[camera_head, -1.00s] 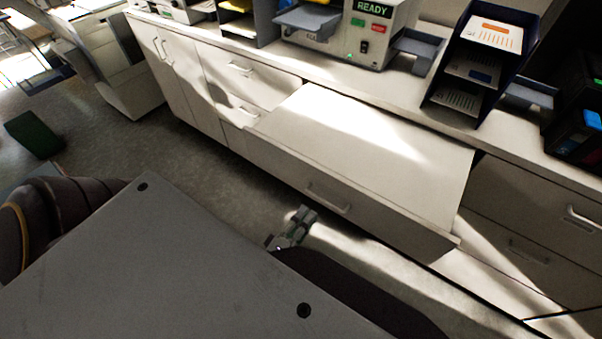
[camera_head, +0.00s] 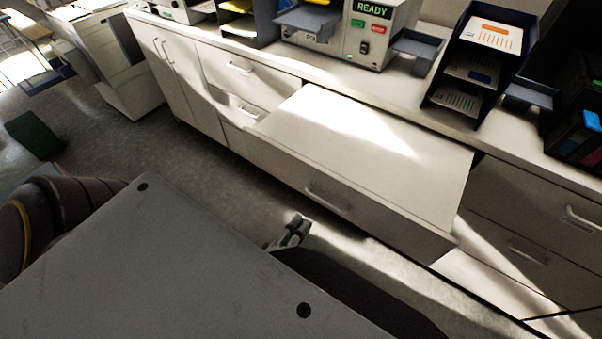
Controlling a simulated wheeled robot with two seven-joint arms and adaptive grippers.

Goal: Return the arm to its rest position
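My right gripper is not in view.
A wide drawer-like section (camera_head: 365,150) with a flat pale top juts out from the cabinets just beyond the gripper. On the counter stand a machine reading READY (camera_head: 362,42) and a dark tray rack (camera_head: 476,66).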

